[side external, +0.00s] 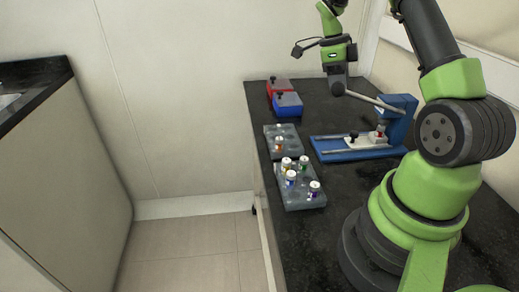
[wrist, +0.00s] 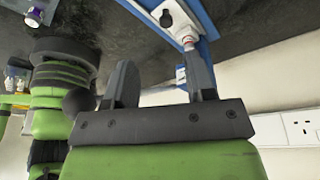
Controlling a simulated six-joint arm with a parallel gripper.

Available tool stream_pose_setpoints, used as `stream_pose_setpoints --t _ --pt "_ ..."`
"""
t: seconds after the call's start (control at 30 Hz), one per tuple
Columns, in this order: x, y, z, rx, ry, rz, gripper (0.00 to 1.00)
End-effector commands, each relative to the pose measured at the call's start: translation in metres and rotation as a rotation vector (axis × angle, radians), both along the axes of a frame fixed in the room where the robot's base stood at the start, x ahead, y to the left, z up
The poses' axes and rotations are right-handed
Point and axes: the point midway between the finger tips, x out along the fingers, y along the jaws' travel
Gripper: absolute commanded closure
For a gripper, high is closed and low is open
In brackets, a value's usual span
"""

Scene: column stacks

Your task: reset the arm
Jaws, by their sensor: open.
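My gripper (side external: 338,76) hangs above the far part of the dark bench, close to the ball knob of a grey lever (side external: 372,99). In the wrist view its two dark fingers (wrist: 160,65) stand apart with nothing held between them. The lever belongs to a blue press (side external: 399,118) on a blue base with a white carriage (side external: 362,142). A small vial with a red part (side external: 380,131) stands at the carriage. In the wrist view the white carriage (wrist: 177,20) shows at the top, and the vial shows partly beside the right finger.
Two grey racks, the nearer (side external: 302,197) and farther (side external: 285,150), hold several white-capped vials along the bench's left side. A red box (side external: 281,86) and a blue box (side external: 288,104) stand behind them. A wall closes the right side, with a white socket (wrist: 303,128).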

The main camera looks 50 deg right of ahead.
Motion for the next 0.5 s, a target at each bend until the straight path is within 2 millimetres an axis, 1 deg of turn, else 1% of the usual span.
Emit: stream_pose_setpoints --t 0.03,0.1,0.17,0.23,0.37,0.4,0.47,0.5 --pt "0.009 0.015 0.020 0.008 -0.046 0.119 0.50" --pt "0.017 0.037 0.042 0.028 -0.098 0.295 0.50" --pt "0.021 0.056 0.059 0.041 -0.139 0.442 0.50" --pt "0.022 0.080 0.077 0.052 -0.185 0.617 0.50" --pt "0.016 0.131 0.112 0.051 -0.278 0.999 0.50" --pt "0.012 0.147 0.120 0.044 -0.305 1.122 0.50" --pt "0.003 0.170 0.132 0.028 -0.345 1.303 0.50" --pt "-0.004 0.184 0.138 0.014 -0.369 1.425 0.50"
